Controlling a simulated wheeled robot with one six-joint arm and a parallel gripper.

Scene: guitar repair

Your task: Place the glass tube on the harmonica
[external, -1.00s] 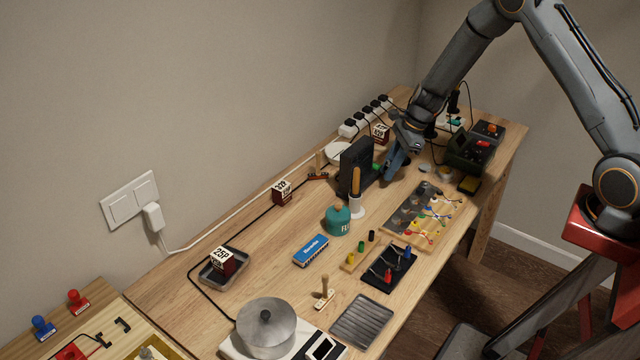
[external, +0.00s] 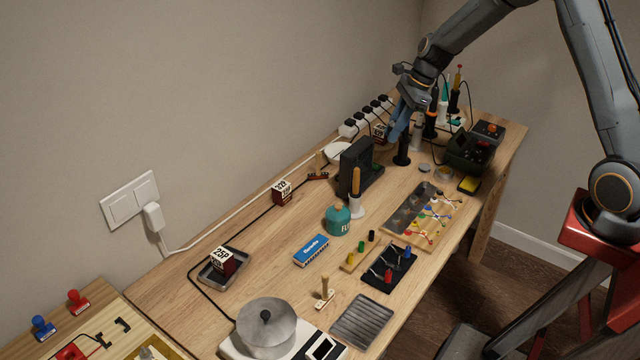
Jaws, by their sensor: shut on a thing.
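The blue harmonica (external: 311,250) lies on the wooden bench, left of the green canister. My gripper (external: 396,130) is raised above the far part of the bench, behind and to the right of the black upright holder. It is well away from the harmonica. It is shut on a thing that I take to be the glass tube. The tube itself is too small and too clear to make out against the fingers.
The green canister (external: 339,219), a wooden-handled tool in a white stand (external: 356,197) and the black upright holder (external: 356,165) stand between my gripper and the harmonica. The bench (external: 265,262) left of the harmonica is clear.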

